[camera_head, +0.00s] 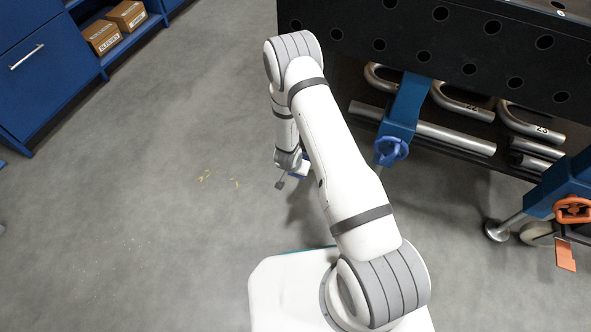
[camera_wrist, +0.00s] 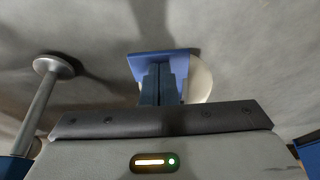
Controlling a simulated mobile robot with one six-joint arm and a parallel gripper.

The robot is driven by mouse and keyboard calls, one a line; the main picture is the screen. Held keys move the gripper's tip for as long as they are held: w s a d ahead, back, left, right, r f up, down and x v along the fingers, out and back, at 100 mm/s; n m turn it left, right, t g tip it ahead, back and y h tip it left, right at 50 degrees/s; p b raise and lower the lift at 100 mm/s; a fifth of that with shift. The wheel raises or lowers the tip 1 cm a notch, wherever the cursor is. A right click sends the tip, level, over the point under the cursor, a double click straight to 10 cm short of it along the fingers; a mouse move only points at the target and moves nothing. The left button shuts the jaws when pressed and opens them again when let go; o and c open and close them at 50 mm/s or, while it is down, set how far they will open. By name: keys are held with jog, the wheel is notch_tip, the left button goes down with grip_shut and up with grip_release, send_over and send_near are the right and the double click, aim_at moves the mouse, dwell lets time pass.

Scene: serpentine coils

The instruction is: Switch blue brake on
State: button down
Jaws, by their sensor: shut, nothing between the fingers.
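A blue brake part (camera_head: 391,150) sits low on a blue table leg, right of my arm in the head view. In the wrist view a flat blue plate (camera_wrist: 165,58) lies just beyond my fingertips, with a pale round wheel partly hidden behind it. My gripper (camera_wrist: 160,88) is shut and empty, with its fingers overlapping the plate; I cannot tell whether they touch it. In the head view my gripper (camera_head: 282,182) hangs low over the floor, left of the leg and partly hidden by my arm.
An orange brake (camera_head: 573,209) with an orange tab is on the right leg. A metal levelling foot (camera_head: 497,230) stands beside it. Bent pipes (camera_head: 430,130) lie under the black perforated table (camera_head: 460,40).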

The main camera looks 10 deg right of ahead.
notch_tip(320, 180, up, 4)
jog(key=p, duration=0.3)
jog(key=shift+s+p, duration=0.15)
jog(key=shift+p, duration=0.25)
jog(key=s+a+p+v, duration=0.1)
jog(key=p+v, duration=0.2)
jog(key=v, duration=0.6)
jog(key=shift+s, duration=0.25)
notch_tip(320, 180, up, 38)
jog(key=a+n+y+p, duration=0.1)
jog(key=n+y+p, duration=0.25)
jog(key=p, duration=0.95)
jog(key=s+d+r+p, duration=0.3)
jog(key=s+r, duration=0.3)
jog(key=r, duration=0.5)
jog(key=s+d+r+n+h+p, duration=0.1)
jog(key=s+d+r+p, duration=0.2)
jog(key=s+r+p, duration=0.3)
jog(key=s+d+r+n+p, duration=0.1)
jog(key=s+d+r+p, duration=0.2)
jog(key=r, duration=1.3)
jog(key=s+p, duration=0.2)
jog(key=s, duration=0.3)
jog(key=shift+g, duration=0.4)
